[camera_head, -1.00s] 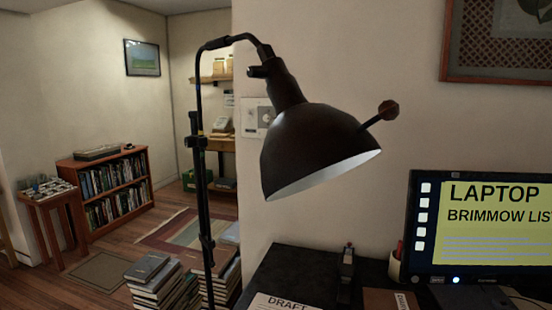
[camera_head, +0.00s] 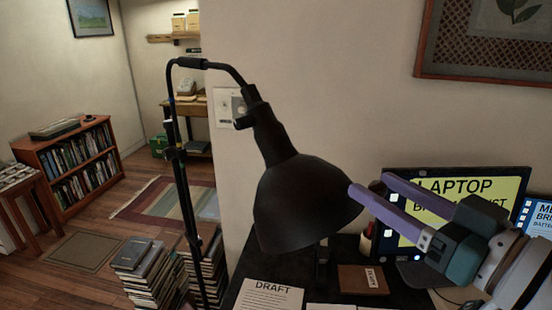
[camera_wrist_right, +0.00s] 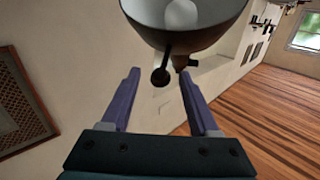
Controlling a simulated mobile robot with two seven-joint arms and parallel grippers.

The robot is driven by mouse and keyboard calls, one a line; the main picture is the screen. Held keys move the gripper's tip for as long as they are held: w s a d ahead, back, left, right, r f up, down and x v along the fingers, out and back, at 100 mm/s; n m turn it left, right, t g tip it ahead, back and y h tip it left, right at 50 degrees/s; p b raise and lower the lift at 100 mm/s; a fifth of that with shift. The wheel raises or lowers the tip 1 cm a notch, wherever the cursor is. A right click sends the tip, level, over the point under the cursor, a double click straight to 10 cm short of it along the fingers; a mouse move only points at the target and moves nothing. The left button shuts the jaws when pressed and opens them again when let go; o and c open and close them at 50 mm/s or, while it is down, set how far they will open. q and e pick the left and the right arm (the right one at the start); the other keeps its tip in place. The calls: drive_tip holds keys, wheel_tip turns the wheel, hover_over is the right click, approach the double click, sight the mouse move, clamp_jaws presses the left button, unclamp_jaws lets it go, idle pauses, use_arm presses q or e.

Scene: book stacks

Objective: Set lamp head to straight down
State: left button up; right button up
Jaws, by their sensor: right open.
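The black desk lamp has a domed head (camera_head: 300,195) on a bent arm with a thin upright pole (camera_head: 185,190). In the head view the dome hangs tilted and its inside is hidden. The right wrist view shows the dome's rim, the pale inside and a white bulb (camera_wrist_right: 182,14). A dark round knob on a short rod (camera_wrist_right: 160,77) sticks out from the lamp head. My right gripper (camera_head: 371,184) is open at the dome's right side. In the right wrist view the knob appears between its purple fingers (camera_wrist_right: 160,73); contact cannot be told. My left gripper is out of view.
A dark desk holds a DRAFT paper (camera_head: 268,298), a brown notebook (camera_head: 360,280) and a monitor (camera_head: 510,185) behind my right gripper. Book stacks (camera_head: 150,275) stand on the floor left of the desk. A low bookcase (camera_head: 75,165) is farther back.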

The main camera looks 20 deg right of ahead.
sight(354, 206)
drive_tip(key=shift+w+a+p, duration=0.2)
drive_tip(key=shift+w, duration=0.9)
drive_tip(key=shift+w+a+p, duration=0.15)
drive_tip(key=shift+w+a, duration=0.05)
drive_tip(key=shift+w, duration=0.9)
clamp_jaws()
